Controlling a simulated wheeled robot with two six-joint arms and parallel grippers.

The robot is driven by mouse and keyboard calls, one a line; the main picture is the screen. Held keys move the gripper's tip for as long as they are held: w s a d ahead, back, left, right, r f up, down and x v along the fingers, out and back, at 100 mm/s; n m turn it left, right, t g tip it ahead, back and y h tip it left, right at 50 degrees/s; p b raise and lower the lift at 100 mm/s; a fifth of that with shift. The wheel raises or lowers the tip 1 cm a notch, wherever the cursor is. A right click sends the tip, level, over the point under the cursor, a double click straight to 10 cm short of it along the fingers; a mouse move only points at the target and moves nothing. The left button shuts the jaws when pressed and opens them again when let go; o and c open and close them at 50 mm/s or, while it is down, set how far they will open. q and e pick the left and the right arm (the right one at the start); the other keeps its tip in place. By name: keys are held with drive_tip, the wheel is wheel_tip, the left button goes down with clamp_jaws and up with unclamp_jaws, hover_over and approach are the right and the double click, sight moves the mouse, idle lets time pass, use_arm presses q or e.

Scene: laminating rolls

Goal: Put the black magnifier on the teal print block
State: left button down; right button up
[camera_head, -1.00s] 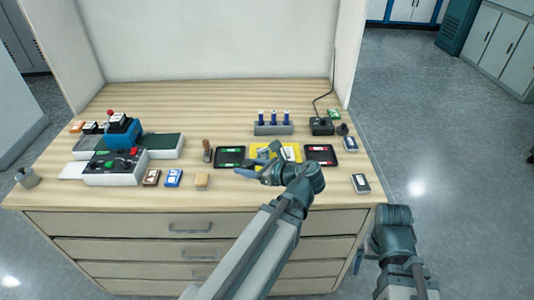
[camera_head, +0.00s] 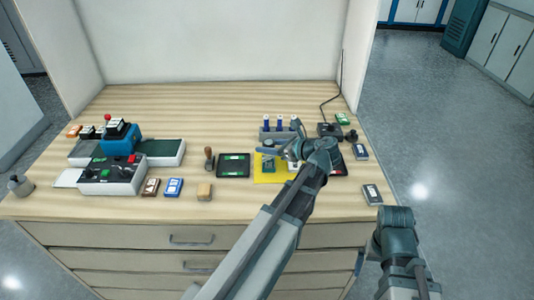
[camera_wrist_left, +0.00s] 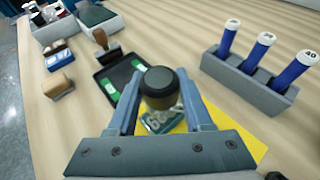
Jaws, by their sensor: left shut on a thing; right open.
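My left gripper (camera_head: 273,148) is shut on the black magnifier (camera_wrist_left: 159,82), whose round dark top sits between the fingers in the left wrist view. The teal print block (camera_wrist_left: 158,121) shows with pale markings just below the magnifier in that view, partly hidden by it. The block lies on a yellow mat (camera_head: 268,177), also seen in the left wrist view (camera_wrist_left: 240,142). I cannot tell whether magnifier and block touch. My right gripper (camera_head: 358,260) is low at the table's front right, mostly hidden by its own arm, and empty.
A black tray with green labels (camera_head: 233,166) lies left of the mat, beside a wooden-handled stamp (camera_head: 209,158). A grey rack with blue bottles (camera_wrist_left: 245,80) stands behind.

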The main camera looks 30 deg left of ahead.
use_arm(q)
drive_tip(key=shift+f+b, duration=1.6)
drive_tip(key=shift+f, duration=0.15)
drive_tip(key=shift+f, duration=0.2)
drive_tip(key=shift+c, duration=1.5)
unclamp_jaws()
drive_tip(key=shift+r, duration=0.2)
drive_tip(key=shift+d+r, duration=0.2)
drive_tip(key=p+v, duration=0.4)
drive_tip(key=v, duration=0.6)
drive_tip(key=shift+d+r, duration=0.1)
drive_tip(key=shift+d, duration=0.05)
drive_tip(key=shift+s+d+r+p, duration=0.15)
drive_tip(key=shift+d+p, duration=0.15)
drive_tip(key=shift+d, duration=0.3)
